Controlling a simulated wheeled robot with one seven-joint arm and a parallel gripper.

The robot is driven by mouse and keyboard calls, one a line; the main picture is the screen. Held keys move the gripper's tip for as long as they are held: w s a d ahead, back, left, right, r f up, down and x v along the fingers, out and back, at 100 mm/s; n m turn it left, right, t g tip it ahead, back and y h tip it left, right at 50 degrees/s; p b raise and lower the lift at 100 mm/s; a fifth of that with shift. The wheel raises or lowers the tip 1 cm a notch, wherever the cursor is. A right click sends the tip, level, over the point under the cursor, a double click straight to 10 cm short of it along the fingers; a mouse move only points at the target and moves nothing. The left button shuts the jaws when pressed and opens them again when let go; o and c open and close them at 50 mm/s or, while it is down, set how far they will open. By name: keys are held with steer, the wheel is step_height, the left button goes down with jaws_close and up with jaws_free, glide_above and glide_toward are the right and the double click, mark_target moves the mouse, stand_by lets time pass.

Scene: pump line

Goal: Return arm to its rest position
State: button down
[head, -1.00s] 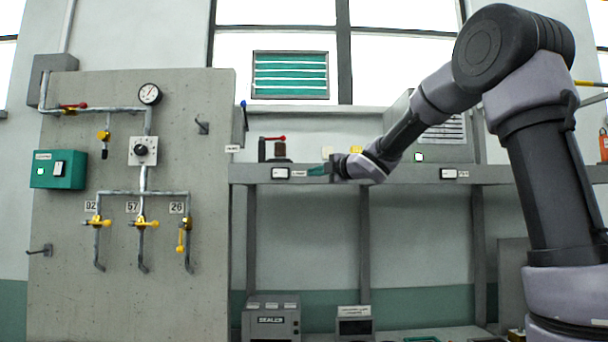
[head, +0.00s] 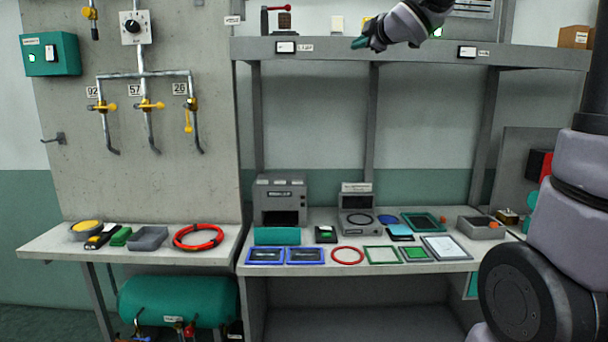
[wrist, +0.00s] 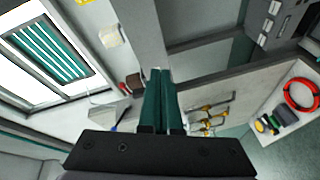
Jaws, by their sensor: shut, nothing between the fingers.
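My gripper (head: 360,43) is at the upper middle of the head view, in front of the grey shelf (head: 420,53). Its green fingers are together with nothing between them. In the wrist view my gripper (wrist: 160,72) points out from the bottom centre, its two fingers side by side and touching. My forearm comes in from the top of the head view, and my lower arm fills the right edge.
A concrete panel with pipes and yellow valves (head: 146,105) stands at the left. Below the shelf, a workbench (head: 350,262) holds a sealer (head: 281,200), trays and frames. A red ring (head: 198,237) lies on the left bench. The air before the benches is clear.

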steer(key=s+d+f+m+g+h, duration=0.3)
steer(key=s+d+f+m+h, duration=0.4)
steer(key=s+d+m, duration=0.55)
steer(key=s+a+f+m+g+y, duration=0.1)
steer(key=s+f+m+g, duration=0.2)
steer(key=s+f, duration=0.3)
steer(key=s+a+f+m+g+y, duration=0.2)
steer(key=s+f+m, duration=0.4)
steer(key=s, duration=0.8)
steer(key=shift+s+a+f+g, duration=0.25)
steer(key=shift+f+g, duration=0.25)
steer(key=shift+f, duration=0.2)
steer(key=shift+m, duration=0.25)
